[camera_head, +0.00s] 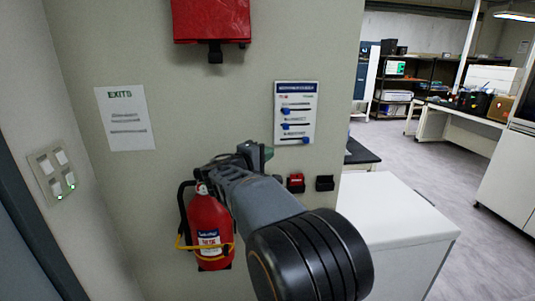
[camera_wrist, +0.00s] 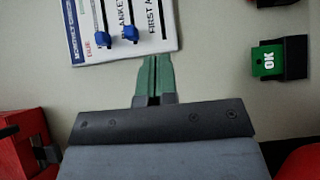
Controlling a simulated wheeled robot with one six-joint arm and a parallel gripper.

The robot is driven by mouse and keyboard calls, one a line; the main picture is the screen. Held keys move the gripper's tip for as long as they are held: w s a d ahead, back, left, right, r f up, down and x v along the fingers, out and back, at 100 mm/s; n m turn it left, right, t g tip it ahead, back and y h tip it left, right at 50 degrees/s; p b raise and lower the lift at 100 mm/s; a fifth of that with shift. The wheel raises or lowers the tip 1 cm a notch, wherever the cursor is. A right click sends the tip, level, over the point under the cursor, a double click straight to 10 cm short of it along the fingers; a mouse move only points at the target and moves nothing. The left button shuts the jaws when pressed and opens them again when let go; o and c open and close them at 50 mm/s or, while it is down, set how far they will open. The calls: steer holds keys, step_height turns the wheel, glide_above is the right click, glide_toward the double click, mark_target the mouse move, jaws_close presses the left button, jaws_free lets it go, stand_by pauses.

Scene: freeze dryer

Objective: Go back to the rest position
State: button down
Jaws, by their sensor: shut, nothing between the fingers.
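My gripper (camera_head: 258,155) is raised in front of the wall, above the red fire extinguisher (camera_head: 208,222) and left of the white board with blue sliders (camera_head: 296,112). In the wrist view its green fingers (camera_wrist: 154,78) are together with nothing between them. Their tips appear just below the edge of the board (camera_wrist: 115,28) there; I cannot tell the gap to the wall. My forearm covers part of the extinguisher's right side.
A red box (camera_head: 211,20) hangs above. A small red item (camera_head: 296,183) and a black holder (camera_head: 325,183) are on the wall. The wrist view shows a green "OK" tag (camera_wrist: 268,61) in a black holder. A white cabinet (camera_head: 395,215) stands right; open floor (camera_head: 500,255) lies beyond.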

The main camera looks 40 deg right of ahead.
stand_by(0.4)
steer(key=s+a+f+g+y, duration=0.1)
steer(key=s+a+f+y, duration=0.25)
steer(key=f, duration=0.35)
steer(key=s+a+f+g+y, duration=0.1)
steer(key=s+a+f+y, duration=0.2)
steer(key=f, duration=0.4)
steer(key=s+a+f+m+y, duration=0.1)
steer(key=s+a+f+y, duration=0.1)
steer(key=s+a+y, duration=0.3)
steer(key=s+a+f+m+t+y+p, duration=0.1)
steer(key=s+a+f+y, duration=0.2)
steer(key=a, duration=1)
steer(key=s+y, duration=0.2)
steer(key=y, duration=0.1)
steer(key=shift+s+f+m, duration=0.25)
steer(key=shift+f+m, duration=0.05)
steer(key=shift+m, duration=0.1)
